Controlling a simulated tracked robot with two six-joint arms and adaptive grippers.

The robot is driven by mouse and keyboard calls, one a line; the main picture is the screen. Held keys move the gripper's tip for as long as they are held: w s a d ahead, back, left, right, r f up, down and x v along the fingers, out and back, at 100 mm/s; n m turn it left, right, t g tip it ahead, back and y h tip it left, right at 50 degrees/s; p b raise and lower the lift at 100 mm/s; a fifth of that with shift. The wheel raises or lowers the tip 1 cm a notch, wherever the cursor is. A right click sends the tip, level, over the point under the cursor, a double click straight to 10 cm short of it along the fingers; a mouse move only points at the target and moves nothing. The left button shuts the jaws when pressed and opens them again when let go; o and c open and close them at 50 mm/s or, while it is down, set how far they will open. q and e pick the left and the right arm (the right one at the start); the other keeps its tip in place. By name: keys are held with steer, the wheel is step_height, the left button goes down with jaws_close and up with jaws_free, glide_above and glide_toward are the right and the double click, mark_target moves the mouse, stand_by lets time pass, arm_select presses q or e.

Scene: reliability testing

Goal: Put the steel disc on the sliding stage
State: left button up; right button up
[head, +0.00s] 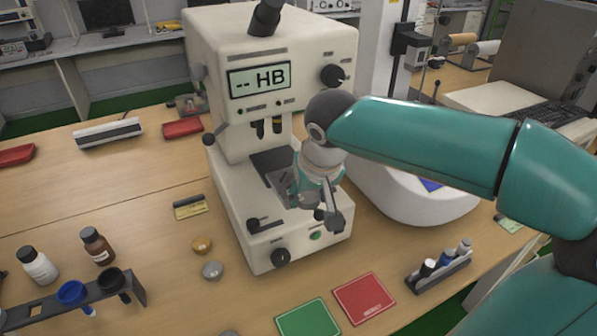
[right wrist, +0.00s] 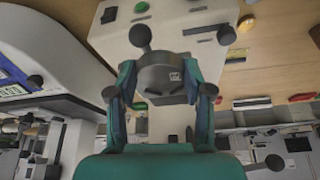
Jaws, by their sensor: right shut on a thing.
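My right gripper (head: 314,204) reaches in from the right, low over the front of the cream hardness tester (head: 233,197). In the right wrist view, its two fingers (right wrist: 160,92) are shut on a round grey steel disc (right wrist: 160,76) with a small pale label. In the head view the gripper hides the disc. The grey sliding stage (head: 279,181) shows only partly, behind and left of the gripper. I cannot tell whether the disc touches the stage. My left gripper is in neither view.
A brass disc (head: 202,244) and a grey disc (head: 212,271) lie left of the tester. A green mat (head: 308,320) and a red mat (head: 364,298) lie in front. A vial rack (head: 440,273) stands to the right, a bottle rack (head: 103,299) to the left.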

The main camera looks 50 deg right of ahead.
steer(key=w+d, duration=0.1)
steer(key=w, duration=0.1)
steer(key=w+d+p, duration=0.1)
steer(key=w+d, duration=0.1)
steer(key=shift+w+d+r, duration=0.1)
steer(key=shift+d, duration=0.05)
steer(key=shift+w+d+p, duration=0.4)
steer(key=shift+w+d, duration=0.4)
steer(key=shift+w, duration=0.25)
steer(key=shift+f, duration=0.85)
steer(key=shift+f+b, duration=0.15)
steer(key=shift+b, duration=0.15)
steer(key=o, duration=1.4)
